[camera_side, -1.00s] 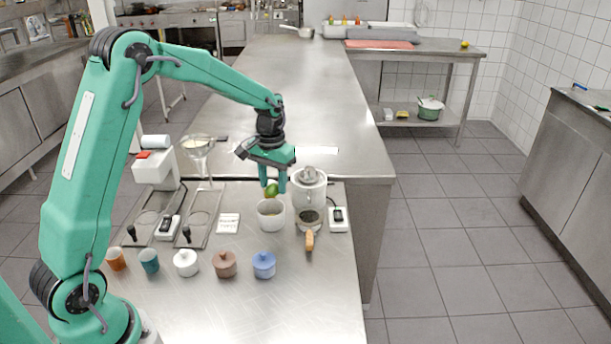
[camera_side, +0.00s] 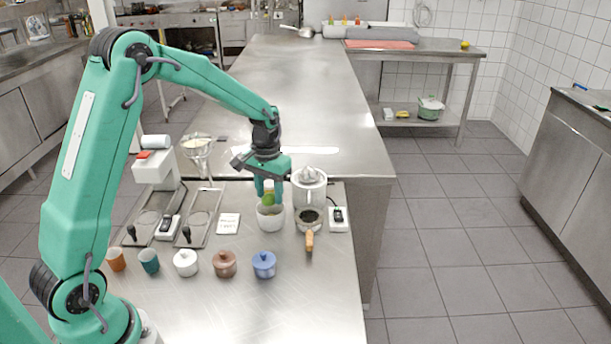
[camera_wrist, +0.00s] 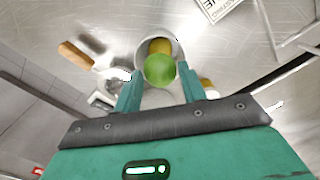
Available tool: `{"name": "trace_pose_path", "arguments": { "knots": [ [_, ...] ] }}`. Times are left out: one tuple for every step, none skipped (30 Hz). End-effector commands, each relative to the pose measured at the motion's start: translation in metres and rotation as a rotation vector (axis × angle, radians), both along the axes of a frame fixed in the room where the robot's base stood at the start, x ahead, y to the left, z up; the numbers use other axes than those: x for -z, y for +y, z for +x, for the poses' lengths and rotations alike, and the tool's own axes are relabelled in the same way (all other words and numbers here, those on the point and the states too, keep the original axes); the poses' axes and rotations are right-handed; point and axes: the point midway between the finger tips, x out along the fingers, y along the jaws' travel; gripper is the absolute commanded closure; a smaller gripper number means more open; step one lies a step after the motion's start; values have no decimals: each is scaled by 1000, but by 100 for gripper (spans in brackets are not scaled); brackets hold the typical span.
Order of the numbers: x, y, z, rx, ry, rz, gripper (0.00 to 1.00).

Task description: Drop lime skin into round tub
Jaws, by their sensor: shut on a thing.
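The lime skin (camera_side: 268,199) is a green dome between the fingers of my gripper (camera_side: 269,194); it also shows in the wrist view (camera_wrist: 159,70). My gripper is shut on it, with a finger on either side. The round tub (camera_side: 270,223) is white and stands upright on the steel table. The lime skin is over the tub's opening in the side view, close to its rim. In the wrist view the tub (camera_wrist: 141,50) lies beyond the lime skin, with a yellowish thing (camera_wrist: 160,46) inside it. The lime skin hides part of the opening.
A white juicer (camera_side: 309,188) stands close right of the tub. A strainer with an orange handle (camera_side: 310,240) lies in front of it. Several small pots, including a blue one (camera_side: 264,265), line the front. A label card (camera_side: 229,223) lies left of the tub.

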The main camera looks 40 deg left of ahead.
Motion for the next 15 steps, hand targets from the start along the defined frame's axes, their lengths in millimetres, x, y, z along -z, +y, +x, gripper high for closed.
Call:
{"name": "trace_pose_path", "arguments": {
  "knots": [
    [1,0,0,0,0,0,75],
    [1,0,0,0,0,0,75],
    [2,0,0,0,0,0,75],
    [2,0,0,0,0,0,75],
    [2,0,0,0,0,0,75],
    [2,0,0,0,0,0,75],
    [2,0,0,0,0,0,75],
    [2,0,0,0,0,0,75],
    [2,0,0,0,0,0,75],
    [2,0,0,0,0,0,57],
    [2,0,0,0,0,0,51],
    [2,0,0,0,0,0,43],
    [2,0,0,0,0,0,38],
    [2,0,0,0,0,0,34],
    [2,0,0,0,0,0,34]
  ]
}}
